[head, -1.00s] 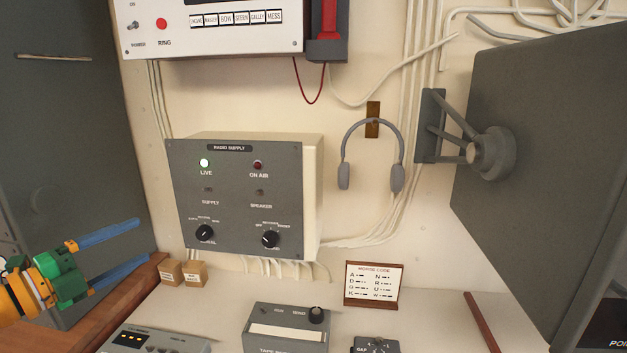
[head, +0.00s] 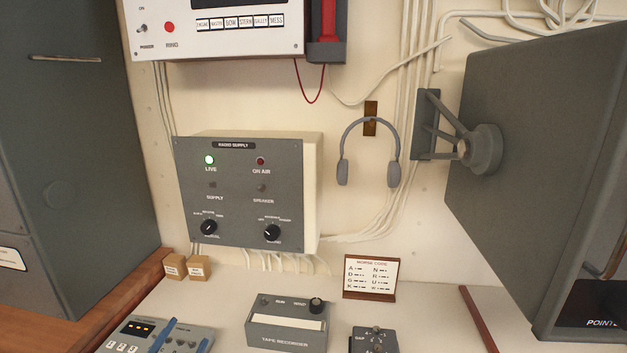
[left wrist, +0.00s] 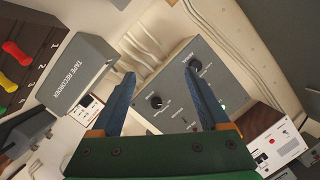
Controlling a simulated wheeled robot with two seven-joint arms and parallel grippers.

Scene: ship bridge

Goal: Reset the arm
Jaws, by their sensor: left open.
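My left gripper (left wrist: 160,74) is open in the left wrist view, with its two blue fingers apart and nothing between them. Past its fingers in that view is the grey front of the radio supply box (left wrist: 172,118). In the head view only blue finger parts of my left gripper (head: 177,338) show at the bottom edge, in front of the grey desk unit with lit yellow digits (head: 192,337). The rest of that arm is out of the picture. My right gripper is in neither view.
The radio supply box (head: 240,180) has its LIVE lamp lit. A tape recorder (head: 286,333), a small grey box (head: 374,341) and a Morse code card (head: 371,278) stand on the desk. A headset (head: 368,150) hangs on the wall. A large grey monitor (head: 540,150) juts out at right.

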